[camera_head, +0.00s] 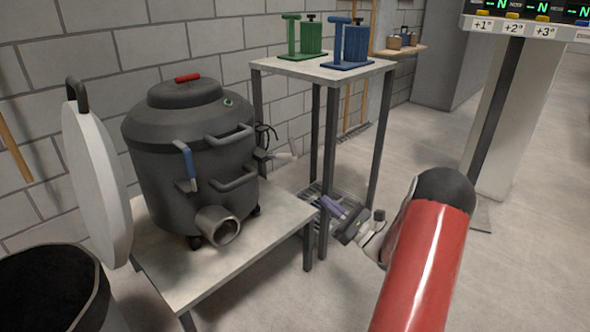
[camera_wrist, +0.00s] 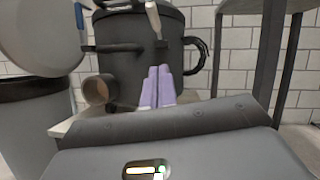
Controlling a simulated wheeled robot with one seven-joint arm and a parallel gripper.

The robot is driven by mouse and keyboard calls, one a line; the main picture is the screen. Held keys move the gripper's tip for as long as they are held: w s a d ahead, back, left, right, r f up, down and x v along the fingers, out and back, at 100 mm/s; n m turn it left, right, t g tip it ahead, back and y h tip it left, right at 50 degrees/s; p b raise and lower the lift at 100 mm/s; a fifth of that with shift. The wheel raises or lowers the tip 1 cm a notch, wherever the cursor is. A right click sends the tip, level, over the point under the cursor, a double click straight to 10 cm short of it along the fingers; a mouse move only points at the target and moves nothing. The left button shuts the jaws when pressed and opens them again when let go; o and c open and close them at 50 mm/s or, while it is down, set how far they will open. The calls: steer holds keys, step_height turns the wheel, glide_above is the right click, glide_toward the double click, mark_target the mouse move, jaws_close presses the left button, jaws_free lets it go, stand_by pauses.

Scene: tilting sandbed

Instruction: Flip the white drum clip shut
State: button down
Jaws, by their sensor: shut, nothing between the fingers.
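The dark grey drum (camera_head: 165,145) stands on a low table. Its white clip (camera_head: 283,155) sticks out from the drum's right side in the head view, angled away from the wall. In the wrist view the white clip (camera_wrist: 154,20) hangs at the top centre, above my fingertips. A blue clip (camera_head: 188,165) lies close along the drum's front; it also shows in the wrist view (camera_wrist: 80,18). My gripper (camera_head: 328,205), with purple fingers, is shut and empty, below and right of the white clip in the head view. The fingers (camera_wrist: 158,85) point toward the drum, apart from the clip.
The low table (camera_head: 245,232) carries the drum, with a pipe stub (camera_head: 218,226) facing forward. A tall stand (camera_head: 323,70) with green and blue devices is behind my gripper. A round white lid (camera_head: 100,180) and dark bin (camera_head: 50,290) are at left. Open floor lies at right.

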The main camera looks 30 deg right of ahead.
steer(key=shift+w, duration=0.1)
glide_toward(281, 157)
steer(key=w+f, duration=0.2)
steer(key=w, duration=0.2)
steer(key=shift+w+a+r+p, duration=0.2)
steer(key=shift+a+r, duration=0.1)
steer(key=shift+r, duration=0.5)
steer(key=shift+w+a+r+p, duration=0.1)
steer(key=shift+w+a+r, duration=0.2)
steer(key=shift+r, duration=0.5)
steer(key=shift+r, duration=0.1)
